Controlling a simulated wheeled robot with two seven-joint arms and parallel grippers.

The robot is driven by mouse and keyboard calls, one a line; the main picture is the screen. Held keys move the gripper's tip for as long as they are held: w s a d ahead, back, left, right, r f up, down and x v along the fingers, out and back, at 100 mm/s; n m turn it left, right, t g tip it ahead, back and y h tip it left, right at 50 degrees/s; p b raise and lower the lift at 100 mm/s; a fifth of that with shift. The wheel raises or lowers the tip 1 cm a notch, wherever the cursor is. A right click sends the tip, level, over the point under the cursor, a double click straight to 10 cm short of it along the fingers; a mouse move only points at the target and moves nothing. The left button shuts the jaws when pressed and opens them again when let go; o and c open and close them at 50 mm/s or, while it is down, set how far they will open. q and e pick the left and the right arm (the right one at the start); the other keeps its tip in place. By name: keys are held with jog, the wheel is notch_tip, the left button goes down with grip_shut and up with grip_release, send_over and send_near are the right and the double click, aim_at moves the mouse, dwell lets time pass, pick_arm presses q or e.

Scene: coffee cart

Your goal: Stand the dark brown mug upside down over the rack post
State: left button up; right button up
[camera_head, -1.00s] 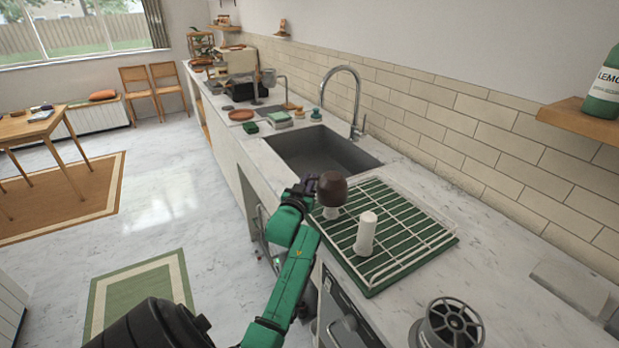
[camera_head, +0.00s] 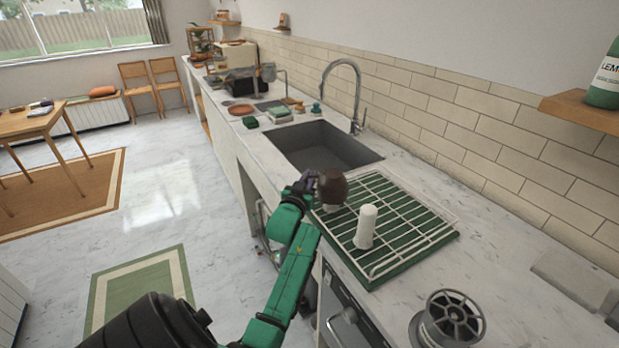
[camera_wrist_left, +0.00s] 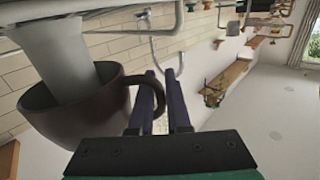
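The dark brown mug (camera_head: 332,186) is upside down over the far white rack post, whose lower end (camera_head: 332,208) shows below its rim. In the left wrist view, which looks turned over, the post (camera_wrist_left: 60,45) enters the mouth of the mug (camera_wrist_left: 80,118). My left gripper (camera_head: 309,182) is at the mug's left side. In the wrist view its two dark fingers (camera_wrist_left: 162,85) stand apart with a clear gap. The mug's handle (camera_wrist_left: 128,92) lies beside or against the left finger; contact is unclear. My right gripper is out of view.
The white wire rack (camera_head: 405,241) stands on a green mat on the marble counter, with a bare white post (camera_head: 366,227) nearer me. The sink (camera_head: 322,147) and tall tap lie beyond it. A dark round fan-like object (camera_head: 450,320) stands at front right.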

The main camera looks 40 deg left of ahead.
pick_arm(q)
jog(key=o, duration=0.3)
jog(key=shift+s+d+f, duration=0.1)
jog(key=shift+s, duration=0.1)
jog(key=b+v, duration=0.2)
jog(key=v, duration=1.2)
jog(key=shift+s, duration=0.1)
